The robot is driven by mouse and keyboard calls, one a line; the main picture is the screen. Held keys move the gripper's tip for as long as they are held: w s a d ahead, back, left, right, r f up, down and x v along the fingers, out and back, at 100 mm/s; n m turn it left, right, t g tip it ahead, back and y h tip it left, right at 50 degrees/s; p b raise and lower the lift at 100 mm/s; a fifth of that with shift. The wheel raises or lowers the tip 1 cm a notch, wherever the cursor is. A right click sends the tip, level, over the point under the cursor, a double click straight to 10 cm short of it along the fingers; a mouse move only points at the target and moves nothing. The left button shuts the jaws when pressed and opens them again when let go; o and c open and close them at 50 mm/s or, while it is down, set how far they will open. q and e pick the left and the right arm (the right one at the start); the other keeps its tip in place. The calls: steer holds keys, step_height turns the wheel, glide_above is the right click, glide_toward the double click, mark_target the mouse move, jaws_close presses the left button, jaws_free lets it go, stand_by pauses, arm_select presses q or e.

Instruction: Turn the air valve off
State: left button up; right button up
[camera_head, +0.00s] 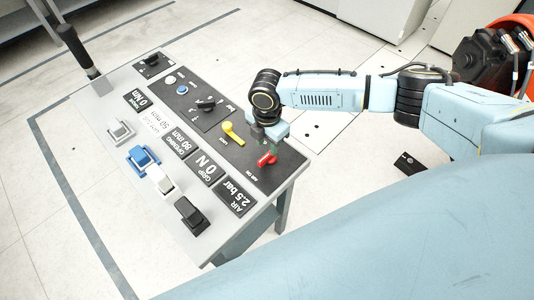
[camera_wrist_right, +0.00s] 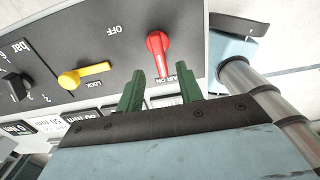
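The air valve's red handle (camera_head: 266,159) sits near the right end of the sloped panel's dark strip. In the right wrist view the red handle (camera_wrist_right: 158,48) points toward the AIR ON label, with OFF (camera_wrist_right: 114,30) printed to its left. My right gripper (camera_head: 270,144) is over the panel close to the handle. In the wrist view its green fingers (camera_wrist_right: 161,82) are open, and the handle's tip appears in the gap between them. I cannot tell whether either finger touches it. The left gripper is not in view.
A yellow lock lever (camera_head: 233,134) stands beside the valve, with a black knob (camera_head: 206,104) farther along. Display plates (camera_head: 207,164) and several switches, including a blue one (camera_head: 142,158), fill the panel. A black-gripped lever (camera_head: 75,47) rises at the far end.

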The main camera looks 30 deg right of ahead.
mark_target(267, 156)
steer(key=shift+f+b, duration=0.35)
steer(key=shift+f, duration=2.4)
jaws_close()
